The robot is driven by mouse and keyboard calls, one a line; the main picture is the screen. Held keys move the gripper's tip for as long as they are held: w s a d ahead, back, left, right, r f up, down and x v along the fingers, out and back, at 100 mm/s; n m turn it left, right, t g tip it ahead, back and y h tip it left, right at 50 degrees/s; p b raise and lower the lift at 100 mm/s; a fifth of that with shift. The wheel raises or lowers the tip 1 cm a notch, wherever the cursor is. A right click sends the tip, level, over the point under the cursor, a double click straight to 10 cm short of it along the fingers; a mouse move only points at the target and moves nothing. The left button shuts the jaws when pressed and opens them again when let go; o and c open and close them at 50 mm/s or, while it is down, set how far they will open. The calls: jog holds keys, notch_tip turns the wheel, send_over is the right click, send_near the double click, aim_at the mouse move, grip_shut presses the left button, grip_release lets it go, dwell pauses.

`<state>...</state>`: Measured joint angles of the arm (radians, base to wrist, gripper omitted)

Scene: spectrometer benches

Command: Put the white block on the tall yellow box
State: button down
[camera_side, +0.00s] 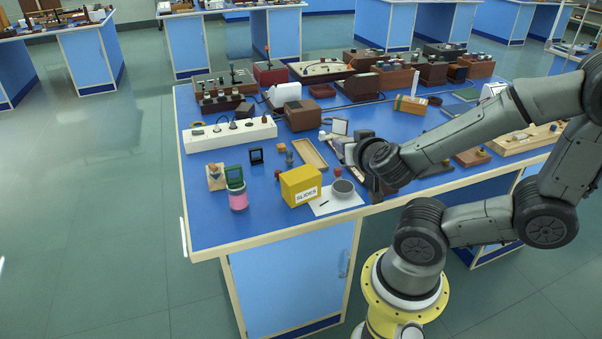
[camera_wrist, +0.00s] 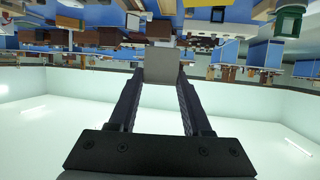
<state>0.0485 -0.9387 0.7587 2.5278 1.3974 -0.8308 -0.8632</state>
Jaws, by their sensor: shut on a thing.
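In the wrist view my gripper (camera_wrist: 161,78) is shut on a pale block (camera_wrist: 161,64), which looks grey in shadow and sits between the fingertips. The yellow box (camera_side: 300,186), marked SLIDES, stands upright near the front edge of the blue bench in the side view. My wrist is right of the box in the side view, at the bench's front side. There the fingers and the held block cannot be made out clearly against the dark wrist parts.
A grey round dish (camera_side: 343,188) on white paper stands just right of the yellow box. A pink jar (camera_side: 238,200) and a small green frame are to its left. A wooden tray (camera_side: 310,154) lies behind it. Many instruments crowd the back; the front left corner is clear.

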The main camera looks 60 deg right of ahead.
jog(key=a+r+n+t+y, duration=0.1)
jog(key=a+n, duration=0.1)
jog(key=a, duration=0.1)
send_over(303, 176)
jog(key=shift+t+y, duration=0.3)
jog(key=shift+y, duration=0.1)
jog(key=f, duration=0.8)
jog(key=shift+s+a+f, duration=0.25)
jog(key=shift+f, duration=0.15)
jog(key=shift+w+d+f, duration=0.1)
jog(key=shift+w+f, duration=0.05)
jog(key=shift+f, duration=0.8)
jog(key=shift+w+d+f, duration=0.1)
jog(key=shift+f, duration=0.85)
jog(key=shift+f, duration=0.15)
jog(key=shift+c, duration=1.7)
grip_release()
